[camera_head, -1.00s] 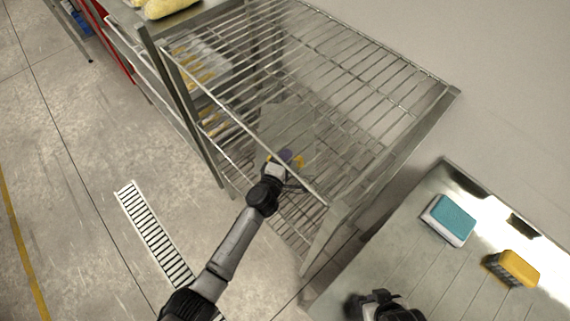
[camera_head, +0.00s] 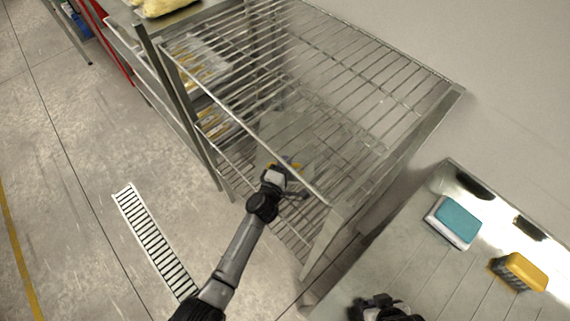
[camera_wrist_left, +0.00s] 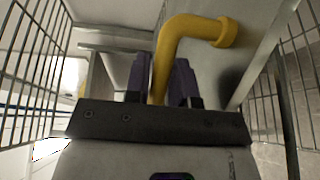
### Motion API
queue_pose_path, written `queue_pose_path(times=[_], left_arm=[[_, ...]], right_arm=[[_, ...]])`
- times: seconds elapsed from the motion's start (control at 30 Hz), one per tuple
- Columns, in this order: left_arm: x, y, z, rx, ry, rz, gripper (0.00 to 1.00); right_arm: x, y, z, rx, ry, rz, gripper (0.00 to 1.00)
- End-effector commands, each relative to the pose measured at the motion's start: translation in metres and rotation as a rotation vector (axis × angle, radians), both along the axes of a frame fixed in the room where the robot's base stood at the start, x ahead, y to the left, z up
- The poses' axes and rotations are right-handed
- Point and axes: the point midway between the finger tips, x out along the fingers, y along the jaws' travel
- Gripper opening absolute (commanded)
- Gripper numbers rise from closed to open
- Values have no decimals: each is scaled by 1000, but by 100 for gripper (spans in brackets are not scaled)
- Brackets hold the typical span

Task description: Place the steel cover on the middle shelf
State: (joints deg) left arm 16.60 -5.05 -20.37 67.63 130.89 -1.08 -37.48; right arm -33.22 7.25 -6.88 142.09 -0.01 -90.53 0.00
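The steel cover (camera_head: 284,130) is a flat grey plate with a yellow handle (camera_head: 292,166), seen through the top wires of the rack (camera_head: 262,133). It is inside the rack, below the top shelf; I cannot tell whether it touches the shelf wires under it. My left gripper (camera_head: 280,167) reaches in through the rack's front and is mostly hidden by its own wrist. In the left wrist view, its purple fingers (camera_wrist_left: 160,80) are shut on the bent yellow handle (camera_wrist_left: 185,30), with the grey cover (camera_wrist_left: 262,40) beyond. My right gripper (camera_head: 385,306) is at the bottom edge, partly cut off.
A steel table (camera_head: 405,245) at the right holds a teal sponge block (camera_head: 456,221) and a yellow brush (camera_head: 522,272). Wire shelves and rack posts close around my left gripper. Packs lie on shelves left of the rack (camera_head: 205,60). The floor in front holds a drain grate (camera_head: 155,243).

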Motion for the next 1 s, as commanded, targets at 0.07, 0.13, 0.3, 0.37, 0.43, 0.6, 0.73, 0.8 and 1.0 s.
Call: queue_pose_path(times=[0.07,0.13,0.3,0.37,0.43,0.6,0.73,0.8,1.0], left_arm=[[0,0,1,0,-1,0,31],[0,0,1,0,-1,0,38],[0,0,1,1,-1,0,42],[0,0,1,1,-1,0,42],[0,0,2,1,-1,0,42],[-13,6,4,3,-1,0,42],[-35,14,6,3,0,0,42],[-48,19,6,3,1,0,42],[-80,32,9,2,-1,-1,42]], right_arm=[[0,0,0,0,0,0,0],[0,0,0,1,0,-1,0],[0,1,0,4,1,-3,0],[0,2,0,5,0,-4,0],[0,2,1,7,0,-5,0],[0,3,8,10,1,-6,0],[0,3,15,11,1,-7,0],[0,3,18,10,1,-6,0],[0,3,23,9,0,-5,0]])
